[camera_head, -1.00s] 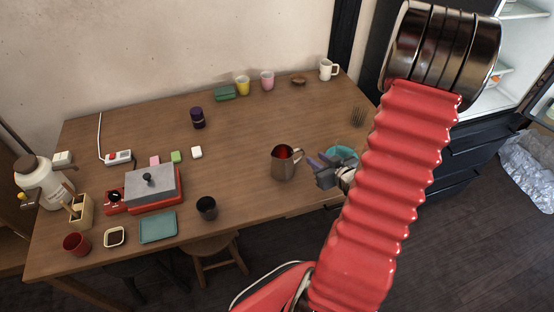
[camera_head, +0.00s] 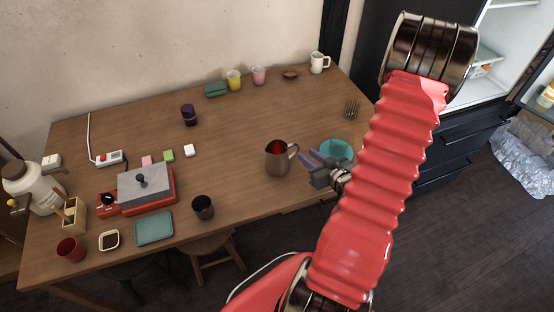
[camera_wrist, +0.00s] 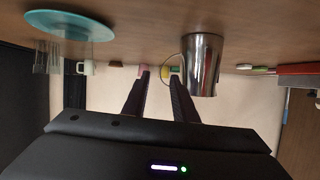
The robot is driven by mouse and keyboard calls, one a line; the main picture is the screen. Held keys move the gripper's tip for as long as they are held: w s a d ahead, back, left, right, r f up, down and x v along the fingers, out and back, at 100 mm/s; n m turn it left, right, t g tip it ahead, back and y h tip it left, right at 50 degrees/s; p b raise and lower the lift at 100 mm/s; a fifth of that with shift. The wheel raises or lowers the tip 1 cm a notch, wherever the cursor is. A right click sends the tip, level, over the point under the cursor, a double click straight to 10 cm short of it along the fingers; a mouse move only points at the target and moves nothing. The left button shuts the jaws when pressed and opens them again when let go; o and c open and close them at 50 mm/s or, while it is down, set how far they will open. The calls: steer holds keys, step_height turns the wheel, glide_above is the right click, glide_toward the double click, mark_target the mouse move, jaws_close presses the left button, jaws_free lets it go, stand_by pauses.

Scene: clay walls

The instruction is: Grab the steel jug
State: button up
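The steel jug (camera_head: 278,158) stands upright on the wooden table, near its front edge and right of the middle. Its handle is on the right side, facing my gripper. In the wrist view the jug (camera_wrist: 203,66) appears upside down, with its handle toward the fingers. My gripper (camera_head: 310,157) is just right of the jug, close to the handle. In the wrist view its two dark fingers (camera_wrist: 159,80) are apart with nothing between them. The jug is beside the fingers, to the right in that view. Whether a finger touches the handle I cannot tell.
A dark cup (camera_head: 203,207) and a red grill (camera_head: 146,188) stand to the left. Cups line the back edge. The table's middle is fairly clear.

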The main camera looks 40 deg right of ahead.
steer(key=x, duration=0.5)
steer(key=shift+w+f, duration=0.15)
steer(key=shift+w, duration=0.1)
steer(key=shift+w+f, duration=0.1)
steer(key=shift+w, duration=0.3)
steer(key=shift+x, duration=2.6)
steer(key=shift+w, duration=0.1)
steer(key=shift+c, duration=0.5)
jaws_close()
steer(key=shift+r, duration=0.2)
